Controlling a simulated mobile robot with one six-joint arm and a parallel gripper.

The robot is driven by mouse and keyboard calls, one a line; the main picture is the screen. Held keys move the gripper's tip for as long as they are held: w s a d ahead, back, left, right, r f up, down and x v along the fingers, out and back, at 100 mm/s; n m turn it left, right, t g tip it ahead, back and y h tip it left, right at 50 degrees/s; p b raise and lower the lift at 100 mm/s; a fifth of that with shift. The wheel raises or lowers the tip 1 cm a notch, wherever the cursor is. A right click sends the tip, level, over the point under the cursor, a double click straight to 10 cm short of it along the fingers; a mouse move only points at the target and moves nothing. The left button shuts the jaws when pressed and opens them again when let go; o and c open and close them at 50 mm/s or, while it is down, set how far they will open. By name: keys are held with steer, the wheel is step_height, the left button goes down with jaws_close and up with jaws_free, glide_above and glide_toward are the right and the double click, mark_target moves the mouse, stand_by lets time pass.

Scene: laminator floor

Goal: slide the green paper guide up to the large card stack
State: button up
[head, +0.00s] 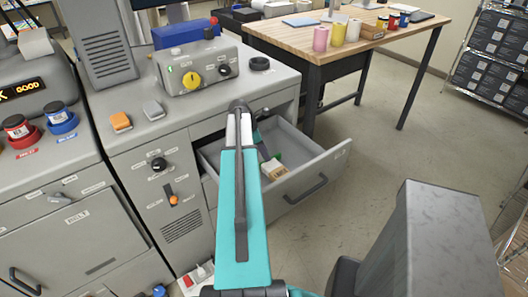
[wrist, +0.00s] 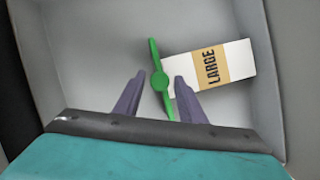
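The green paper guide (wrist: 159,80), a thin bar with a round knob, lies in the open drawer, whose bare floor (wrist: 85,60) shows in the wrist view. The large card stack (wrist: 240,60), white with a tan band reading LARGE, lies just right of the guide. Whether they touch I cannot tell. My gripper (wrist: 160,76) is open, its fingers apart on either side of the guide's knob; the right finger overlaps the stack's near left corner in the picture. In the head view the card stack (head: 273,170) shows beside my arm, which hides much of the drawer.
The drawer front (head: 318,178) is pulled out from the grey cabinet, with walls close around my gripper. A wooden table (head: 290,32) with spools stands behind. A control box (head: 198,68) sits on the cabinet top.

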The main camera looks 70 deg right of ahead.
jaws_close()
steer(key=shift+s+a, duration=0.4)
steer(key=shift+s, duration=0.25)
steer(key=shift+o, duration=1.4)
jaws_free()
steer(key=shift+r, duration=0.1)
steer(key=b+v, duration=0.3)
steer(key=v, duration=1)
steer(key=shift+r, duration=0.3)
steer(key=shift+r, duration=0.1)
